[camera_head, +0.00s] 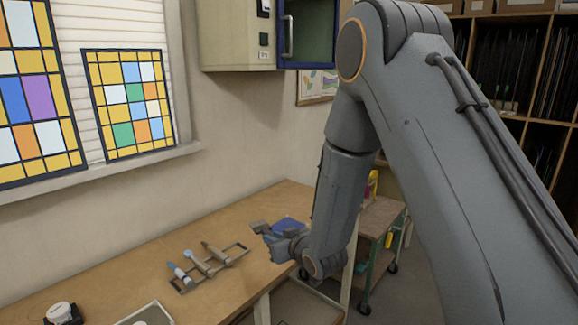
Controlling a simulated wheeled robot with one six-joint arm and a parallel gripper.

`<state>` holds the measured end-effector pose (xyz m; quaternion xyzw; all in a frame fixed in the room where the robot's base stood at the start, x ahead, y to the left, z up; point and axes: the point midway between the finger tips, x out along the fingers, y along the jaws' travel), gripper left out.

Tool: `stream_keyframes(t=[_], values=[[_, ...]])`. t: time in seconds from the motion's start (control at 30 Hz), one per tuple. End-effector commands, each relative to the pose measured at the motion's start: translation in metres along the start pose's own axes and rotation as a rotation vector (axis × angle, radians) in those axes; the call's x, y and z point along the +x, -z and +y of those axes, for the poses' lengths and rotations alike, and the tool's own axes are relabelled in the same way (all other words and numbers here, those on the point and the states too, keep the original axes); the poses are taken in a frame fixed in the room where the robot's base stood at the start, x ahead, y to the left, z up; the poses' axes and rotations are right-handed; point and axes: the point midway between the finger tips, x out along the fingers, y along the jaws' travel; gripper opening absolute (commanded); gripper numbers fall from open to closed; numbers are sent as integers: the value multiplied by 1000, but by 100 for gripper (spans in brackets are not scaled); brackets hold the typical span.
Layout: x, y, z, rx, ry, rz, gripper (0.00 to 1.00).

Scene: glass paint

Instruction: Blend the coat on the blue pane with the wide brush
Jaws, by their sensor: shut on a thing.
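The blue pane (289,224) lies flat on the workbench near its right end, partly hidden behind my gripper. My gripper (273,238) is at the near left side of the pane, low over the bench. It is shut on a small grey-brown tool (260,226) that looks like the wide brush. Its bristles are not clear, and I cannot tell whether it touches the pane. The coat on the pane cannot be made out.
A rack (236,258) on the workbench (120,270) holds several tools, left of my gripper. A white-topped jar (60,312) and a pale tray (150,314) stand at the near left. A wall cabinet (240,40) hangs above. A cart (378,222) stands right of the bench.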

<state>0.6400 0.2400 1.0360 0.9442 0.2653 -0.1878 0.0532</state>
Motion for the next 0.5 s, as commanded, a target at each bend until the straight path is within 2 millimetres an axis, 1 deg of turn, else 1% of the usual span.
stream_keyframes(t=[0.03, 0.07, 0.1, 0.2, 0.3, 0.4, 0.5], values=[[-6, -21, 22, 24, -51, -8, 0], [-10, -31, 34, 37, -81, -7, 0], [-17, -44, 50, 54, -123, -7, 0], [-34, -76, 87, 94, -222, -7, 0], [-54, -104, 117, 129, -309, -7, 0], [-70, -124, 139, 155, -374, -4, 0], [-85, -142, 156, 178, -428, -4, 0]])
